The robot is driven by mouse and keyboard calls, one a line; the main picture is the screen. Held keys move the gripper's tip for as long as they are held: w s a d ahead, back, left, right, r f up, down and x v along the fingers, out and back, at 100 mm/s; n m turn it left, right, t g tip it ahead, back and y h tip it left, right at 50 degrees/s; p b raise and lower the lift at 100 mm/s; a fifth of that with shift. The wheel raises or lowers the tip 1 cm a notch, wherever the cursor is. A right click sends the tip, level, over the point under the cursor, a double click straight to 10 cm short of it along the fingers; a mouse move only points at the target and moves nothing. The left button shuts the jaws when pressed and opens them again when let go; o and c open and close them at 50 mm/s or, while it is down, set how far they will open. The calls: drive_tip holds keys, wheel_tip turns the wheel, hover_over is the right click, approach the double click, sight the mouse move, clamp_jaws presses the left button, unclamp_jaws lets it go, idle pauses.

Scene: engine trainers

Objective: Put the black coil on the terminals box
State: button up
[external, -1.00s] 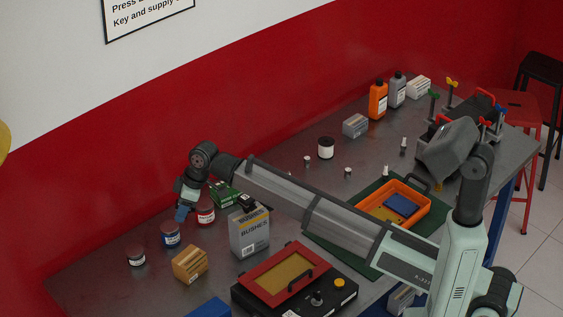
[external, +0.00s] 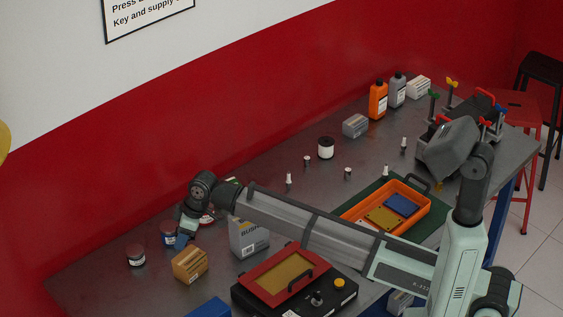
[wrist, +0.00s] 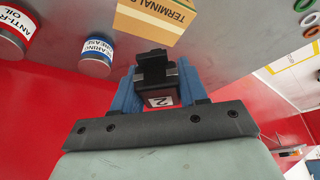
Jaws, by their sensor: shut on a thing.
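The terminals box (external: 190,265) is a small orange-tan carton standing on the bench at the front left. Its labelled side (wrist: 160,18) shows at the top of the wrist view. My gripper (external: 182,240) has blue fingers and is above and behind the box in the external view. In the wrist view its fingers (wrist: 158,88) are shut on the black coil (wrist: 153,68), a dark blocky part with a white label reading "2". The coil is apart from the box in the wrist picture.
A red-framed black case (external: 290,275) is at the front. An orange tray (external: 425,218) lies further right.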

sight(185, 256)
drive_tip(key=shift+f, duration=2.3)
drive_tip(key=shift+f, duration=0.1)
drive_tip(key=o, duration=1.1)
drive_tip(key=shift+o, duration=0.2)
drive_tip(key=v, duration=1.2)
